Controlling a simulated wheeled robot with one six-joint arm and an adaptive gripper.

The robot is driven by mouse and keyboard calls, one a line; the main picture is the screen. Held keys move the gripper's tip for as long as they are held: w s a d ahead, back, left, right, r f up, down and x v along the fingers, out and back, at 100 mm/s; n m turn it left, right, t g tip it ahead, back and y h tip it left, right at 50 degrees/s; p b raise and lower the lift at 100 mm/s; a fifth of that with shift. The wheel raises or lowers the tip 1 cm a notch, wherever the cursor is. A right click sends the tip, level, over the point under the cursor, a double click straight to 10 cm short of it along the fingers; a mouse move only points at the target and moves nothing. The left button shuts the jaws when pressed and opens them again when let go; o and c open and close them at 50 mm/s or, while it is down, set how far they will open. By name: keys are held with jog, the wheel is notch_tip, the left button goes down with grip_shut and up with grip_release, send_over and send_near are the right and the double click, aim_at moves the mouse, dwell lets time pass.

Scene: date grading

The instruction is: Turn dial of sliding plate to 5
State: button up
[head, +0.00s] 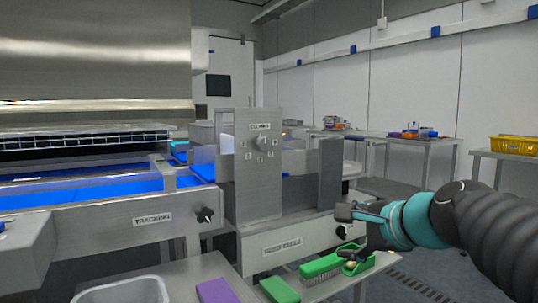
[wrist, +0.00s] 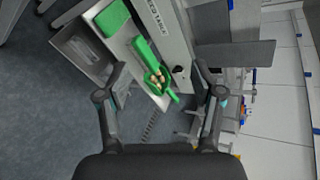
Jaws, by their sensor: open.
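The sliding plate (head: 250,190) is an upright metal sheet at the middle of the head view. Its dial (head: 262,143) is a small grey knob high on its face, with small marks around it, too small to read. Which mark it points to I cannot tell. My gripper (head: 346,222) is to the right of and lower than the dial, apart from it. In the wrist view my gripper (wrist: 160,78) has its two fingers wide apart with nothing held between them. I cannot make out the dial in the wrist view.
A TRACKING knob (head: 205,214) and another dark knob (head: 341,231) sit on the machine front. Below lie a green brush (head: 321,268), a green scoop (wrist: 152,72) holding dates, a purple block (head: 214,291) and a grey bin (head: 122,291). Floor is open at right.

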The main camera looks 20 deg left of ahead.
aim_at(265, 144)
jog(key=w+a+r+m+t+y+b, duration=0.2)
jog(key=w+a+r+m+y, duration=0.4)
jog(key=w+a+r+m, duration=0.7)
jog(key=p+x, duration=0.1)
jog(key=x, duration=0.3)
jog(key=p+x, duration=0.1)
jog(key=x, duration=0.3)
jog(key=p+x, duration=0.1)
jog(key=x, duration=0.4)
jog(key=shift+s+a+f, duration=0.25)
jog(key=shift+s, duration=0.1)
jog(key=c, duration=1.2)
